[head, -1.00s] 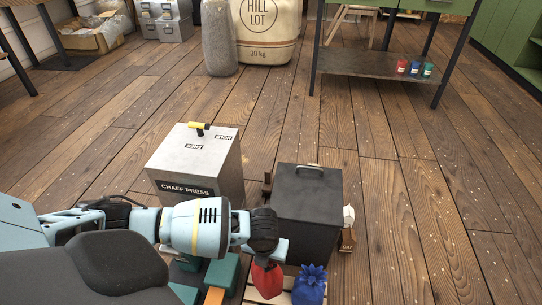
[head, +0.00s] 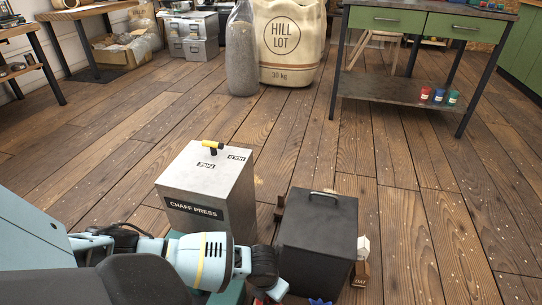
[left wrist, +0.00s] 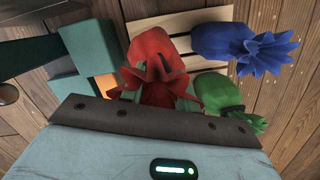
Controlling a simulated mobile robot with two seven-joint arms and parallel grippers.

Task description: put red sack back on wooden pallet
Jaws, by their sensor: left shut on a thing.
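My left gripper (head: 274,290) is at the bottom edge of the head view, beside the dark box. It is shut on the red sack (left wrist: 158,62), whose gathered top faces the left wrist camera. The fingertips are largely hidden by the sack. The wooden pallet (left wrist: 185,22) shows pale slats behind and beside the red sack in the left wrist view. I cannot tell whether the sack touches it. In the head view only a scrap of red (head: 258,300) shows, and the pallet is out of frame. My right gripper is not in view.
A blue sack (left wrist: 240,45) and a green sack (left wrist: 218,92) are at the pallet's right side. The chaff press (head: 205,190) and a dark lidded box (head: 318,235) stand close beyond my arm. Open plank floor lies to the right.

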